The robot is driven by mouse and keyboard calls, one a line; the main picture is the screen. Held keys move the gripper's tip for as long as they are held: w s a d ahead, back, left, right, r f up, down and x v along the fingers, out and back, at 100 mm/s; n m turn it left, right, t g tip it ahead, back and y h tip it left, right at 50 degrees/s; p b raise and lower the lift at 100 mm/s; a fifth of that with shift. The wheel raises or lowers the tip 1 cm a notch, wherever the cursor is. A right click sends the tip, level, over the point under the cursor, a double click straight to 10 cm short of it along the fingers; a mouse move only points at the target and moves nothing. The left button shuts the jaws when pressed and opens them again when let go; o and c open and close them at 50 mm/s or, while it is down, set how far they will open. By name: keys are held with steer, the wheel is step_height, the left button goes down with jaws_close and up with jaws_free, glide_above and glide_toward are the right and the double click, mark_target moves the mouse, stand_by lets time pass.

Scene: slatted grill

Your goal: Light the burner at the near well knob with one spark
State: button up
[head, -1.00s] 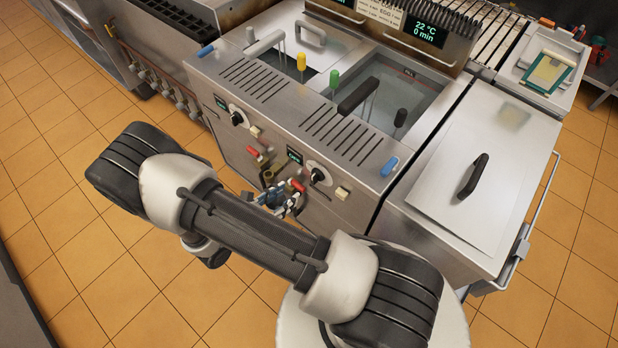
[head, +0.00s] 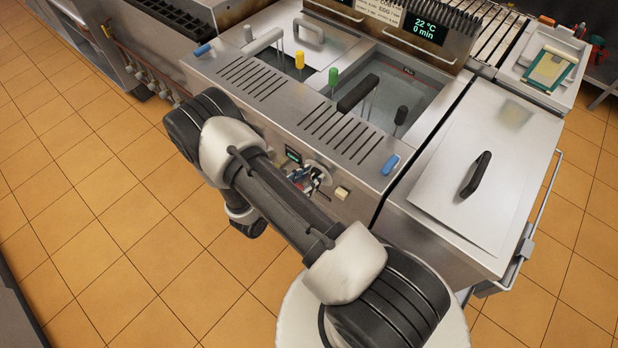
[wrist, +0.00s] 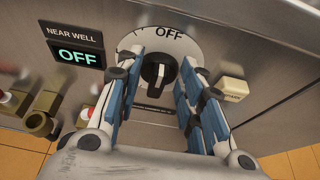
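The near well knob (wrist: 158,72) is black with a white pointer on a round white dial marked OFF at its top. In the wrist view my gripper (wrist: 158,88) is open, with one blue-padded finger on each side of the knob; I cannot tell whether either finger touches it. The display (wrist: 77,57) left of the dial reads OFF under a NEAR WELL label. A cream spark button (wrist: 234,89) sits right of the dial and also shows in the head view (head: 342,192). In the head view my arm partly covers the gripper and knob.
A red-tipped valve and brass fittings (wrist: 40,122) stick out at the left of the wrist view. A lidded steel unit (head: 520,150) stands at the right.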

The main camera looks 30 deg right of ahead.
steer(key=shift+c, duration=0.5)
jaws_close()
steer(key=shift+w, duration=0.1)
steer(key=shift+w+a+f+n+g+h+b, duration=0.1)
steer(key=shift+w+n+g+h+b, duration=0.2)
steer(key=shift+n+g+b, duration=0.4)
steer(key=shift+w+a+f+n+g+h+b, duration=0.15)
steer(key=shift+n+g+h+b, duration=0.3)
steer(key=shift+n, duration=0.6)
steer(key=shift+w+a+f+n+g+h+b, duration=0.1)
steer(key=shift+w+n+g+h+b, duration=0.2)
steer(key=shift+n+b, duration=0.45)
steer(key=shift+s+r+g, duration=0.1)
steer(key=shift+g, duration=0.15)
steer(key=shift+o, duration=0.5)
jaws_free()
